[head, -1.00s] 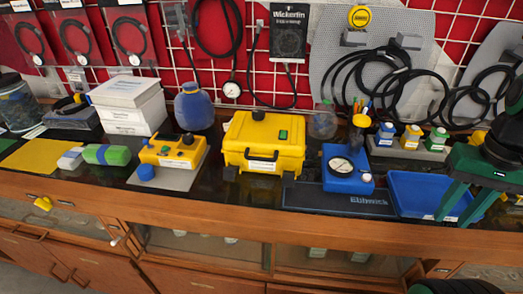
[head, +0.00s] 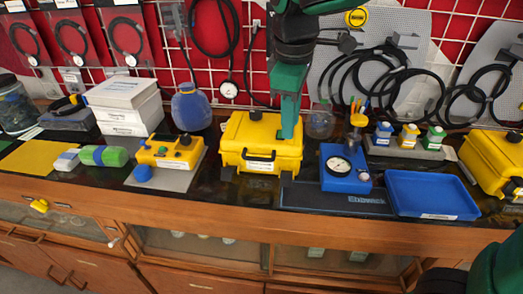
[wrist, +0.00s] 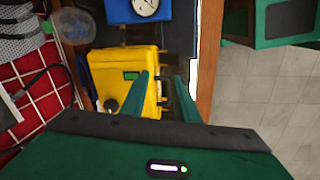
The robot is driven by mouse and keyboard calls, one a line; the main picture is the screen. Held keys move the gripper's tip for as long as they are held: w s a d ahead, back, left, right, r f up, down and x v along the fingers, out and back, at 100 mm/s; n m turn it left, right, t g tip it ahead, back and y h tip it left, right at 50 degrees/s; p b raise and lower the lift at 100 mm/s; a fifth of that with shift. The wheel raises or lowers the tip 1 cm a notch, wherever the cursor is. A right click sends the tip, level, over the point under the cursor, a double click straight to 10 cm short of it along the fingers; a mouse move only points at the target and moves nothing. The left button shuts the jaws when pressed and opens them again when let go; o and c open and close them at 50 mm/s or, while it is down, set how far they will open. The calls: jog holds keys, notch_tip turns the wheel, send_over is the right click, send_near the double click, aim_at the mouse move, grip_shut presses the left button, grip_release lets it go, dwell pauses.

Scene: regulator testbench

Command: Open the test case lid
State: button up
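The yellow test case (head: 246,140) stands at the middle of the bench with its lid shut. It has a black front handle (head: 259,156) and a small green label on top. My gripper (head: 289,134) points down over the right part of the case and hides some of its lid. In the wrist view the case (wrist: 108,72) lies beyond the fingers of my gripper (wrist: 163,77). The two green fingers are apart with nothing held between them, one on each side of the handle in the picture. I cannot tell whether a finger touches the case.
A blue gauge box (head: 338,178) and a blue tray (head: 430,194) stand to the right, then another yellow case (head: 492,158). A yellow control box (head: 168,151) and a blue bottle (head: 192,107) are to the left. The wooden bench edge (head: 200,206) runs in front.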

aim_at(262, 160)
jog(key=s+a+n, duration=0.1)
jog(key=a+n, duration=0.1)
jog(key=a, duration=0.5)
jog(key=f, duration=0.3)
jog(key=w+f, duration=0.1)
jog(key=f, duration=0.2)
jog(key=w+d+f, duration=0.1)
jog(key=f, duration=0.2)
jog(key=shift+f, duration=0.3)
grip_shut()
